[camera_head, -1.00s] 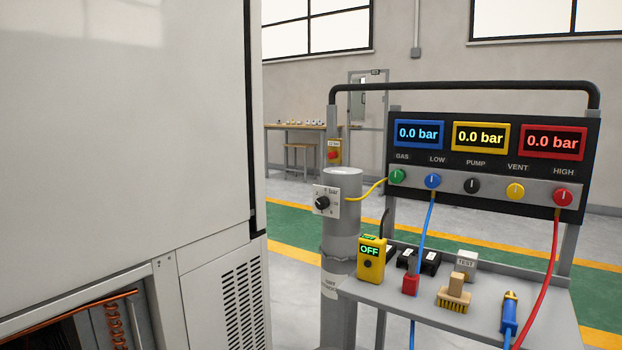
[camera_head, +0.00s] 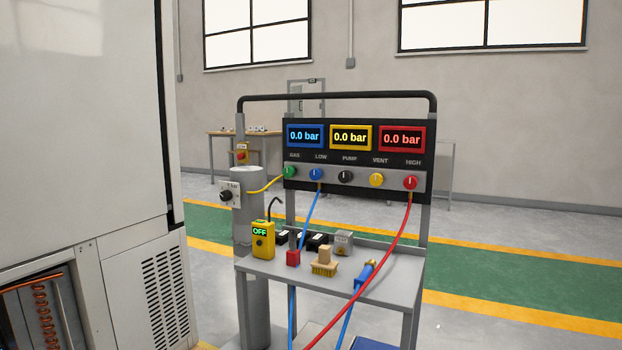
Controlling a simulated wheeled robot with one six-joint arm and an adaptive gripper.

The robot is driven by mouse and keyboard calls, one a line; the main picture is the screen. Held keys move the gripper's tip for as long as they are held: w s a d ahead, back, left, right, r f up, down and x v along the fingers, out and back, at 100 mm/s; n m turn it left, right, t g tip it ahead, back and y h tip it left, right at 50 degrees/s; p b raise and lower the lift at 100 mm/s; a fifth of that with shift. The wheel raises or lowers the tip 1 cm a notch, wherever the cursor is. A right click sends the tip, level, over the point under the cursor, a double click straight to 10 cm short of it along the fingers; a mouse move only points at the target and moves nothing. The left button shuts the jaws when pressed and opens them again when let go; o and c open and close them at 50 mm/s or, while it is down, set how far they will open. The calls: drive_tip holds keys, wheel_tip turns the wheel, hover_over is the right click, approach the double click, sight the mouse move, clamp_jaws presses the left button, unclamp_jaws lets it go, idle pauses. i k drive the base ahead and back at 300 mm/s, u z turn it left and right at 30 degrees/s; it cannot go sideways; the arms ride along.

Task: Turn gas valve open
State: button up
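The gas valve is the green knob (camera_head: 289,172) under the GAS label, at the left end of the grey knob strip on the black panel (camera_head: 430,150). A yellow hose (camera_head: 263,187) runs from it to the grey gas cylinder (camera_head: 247,225) on the left. A black knob (camera_head: 226,196) on a white plate marked "bar" is at the cylinder's upper part. The blue, yellow and red displays above the knobs each read 0.0 bar. My gripper is not in view.
The grey cart shelf (camera_head: 385,283) holds a yellow device (camera_head: 263,240) reading OFF, a brush (camera_head: 324,262), a red block (camera_head: 293,258) and a blue-handled tool (camera_head: 366,273). A large white cabinet (camera_head: 80,120) fills the left. Red and blue hoses hang in front. Floor to the right is clear.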

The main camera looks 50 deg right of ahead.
sight(289, 172)
drive_tip(key=k, duration=0.25)
drive_tip(key=z, duration=0.95)
